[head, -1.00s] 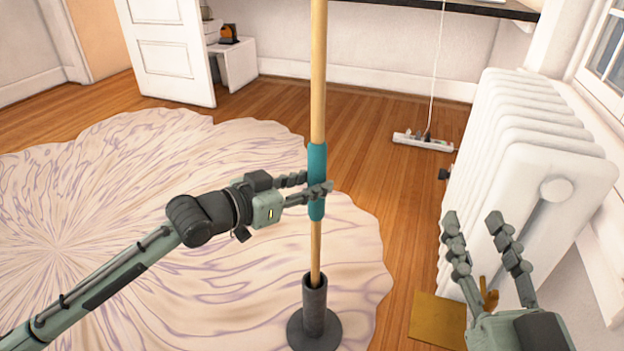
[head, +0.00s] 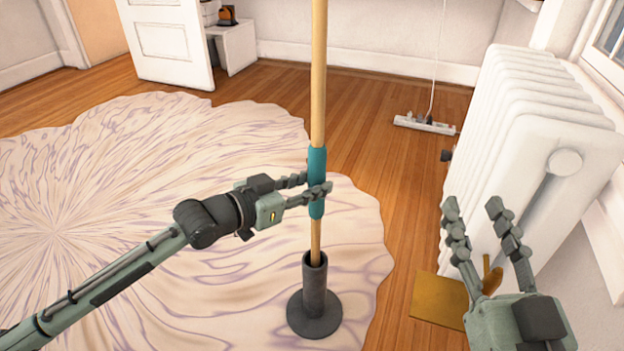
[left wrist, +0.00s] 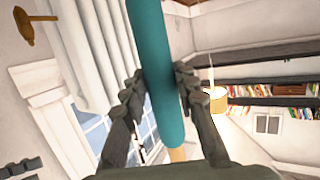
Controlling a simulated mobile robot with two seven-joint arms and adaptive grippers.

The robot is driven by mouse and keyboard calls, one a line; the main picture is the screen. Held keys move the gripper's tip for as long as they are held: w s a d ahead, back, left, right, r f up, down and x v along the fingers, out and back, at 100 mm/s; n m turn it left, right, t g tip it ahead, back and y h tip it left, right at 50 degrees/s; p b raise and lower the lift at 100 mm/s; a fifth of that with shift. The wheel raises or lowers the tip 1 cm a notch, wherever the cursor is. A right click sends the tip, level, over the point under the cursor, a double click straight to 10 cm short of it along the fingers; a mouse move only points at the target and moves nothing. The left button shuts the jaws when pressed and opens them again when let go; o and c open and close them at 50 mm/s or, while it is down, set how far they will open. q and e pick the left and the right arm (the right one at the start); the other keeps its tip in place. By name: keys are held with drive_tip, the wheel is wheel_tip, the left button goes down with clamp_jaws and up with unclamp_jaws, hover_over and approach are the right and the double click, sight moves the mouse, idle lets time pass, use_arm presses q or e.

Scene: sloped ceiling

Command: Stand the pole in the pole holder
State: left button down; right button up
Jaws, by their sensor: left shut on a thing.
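The wooden pole (head: 318,80) stands upright in the head view, with a teal grip sleeve (head: 317,165) around its middle. Its lower end goes into the top of the dark grey pole holder (head: 315,290), a tube on a round base on the rug. How deep it sits is hidden inside the tube. My left gripper (head: 318,190) is shut on the pole at the teal sleeve, which also shows between the fingers in the left wrist view (left wrist: 160,75). My right gripper (head: 475,208) is open and empty, to the right of the pole, in front of the radiator.
A white radiator (head: 535,130) stands at the right. A brass-coloured plate (head: 438,299) lies on the floor below my right gripper. A white power strip (head: 424,124) with a cord lies farther back. The pale rug (head: 130,180) is clear around the holder.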

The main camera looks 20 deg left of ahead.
use_arm(q)
drive_tip(key=shift+f, duration=0.1)
drive_tip(key=c, duration=1.2)
unclamp_jaws()
drive_tip(key=shift+o, duration=0.5)
drive_tip(key=shift+f, duration=0.2)
drive_tip(key=v, duration=1.2)
drive_tip(key=shift+s, duration=0.1)
